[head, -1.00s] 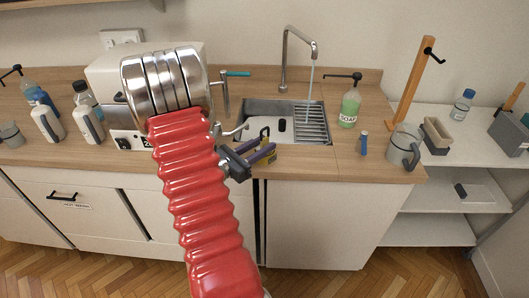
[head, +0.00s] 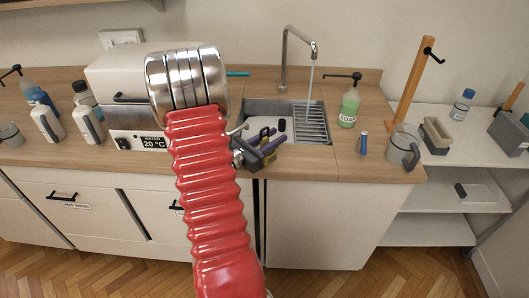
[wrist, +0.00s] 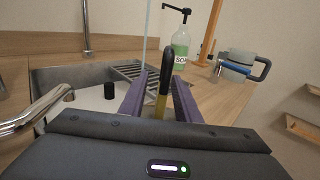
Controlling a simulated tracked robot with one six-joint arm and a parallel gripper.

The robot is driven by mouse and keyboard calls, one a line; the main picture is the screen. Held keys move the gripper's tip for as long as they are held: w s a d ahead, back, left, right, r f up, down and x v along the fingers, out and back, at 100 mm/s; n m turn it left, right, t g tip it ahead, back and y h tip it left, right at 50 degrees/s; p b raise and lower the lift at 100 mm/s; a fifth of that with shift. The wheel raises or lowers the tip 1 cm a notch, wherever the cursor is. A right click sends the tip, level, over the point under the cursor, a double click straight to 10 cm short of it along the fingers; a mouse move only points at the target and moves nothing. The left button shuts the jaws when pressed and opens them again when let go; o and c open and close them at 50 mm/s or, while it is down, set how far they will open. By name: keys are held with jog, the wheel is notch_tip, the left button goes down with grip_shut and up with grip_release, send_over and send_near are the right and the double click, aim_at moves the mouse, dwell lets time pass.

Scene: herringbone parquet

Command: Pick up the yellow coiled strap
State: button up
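A yellow piece (wrist: 161,106), which I take to be the coiled strap, shows between my gripper's fingers in the wrist view, with a black curved part (wrist: 168,70) rising above it. Its coils cannot be made out. My gripper (wrist: 160,82) is open, with a purple-padded finger on each side of the yellow piece and gaps between. In the head view my gripper (head: 270,141) is over the counter at the sink's front edge. A little yellow (head: 270,158) shows there, and the fingers hide much of the rest.
The sink (head: 258,106) with its running tap (head: 300,40) lies just behind. A black cylinder (wrist: 110,90) is in it. A green soap bottle (head: 349,107), a small blue item (head: 363,144) and a grey mug (head: 404,148) stand to the right. A white heater box (head: 115,78) stands left.

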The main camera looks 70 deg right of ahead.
dwell(0.4)
grip_shut()
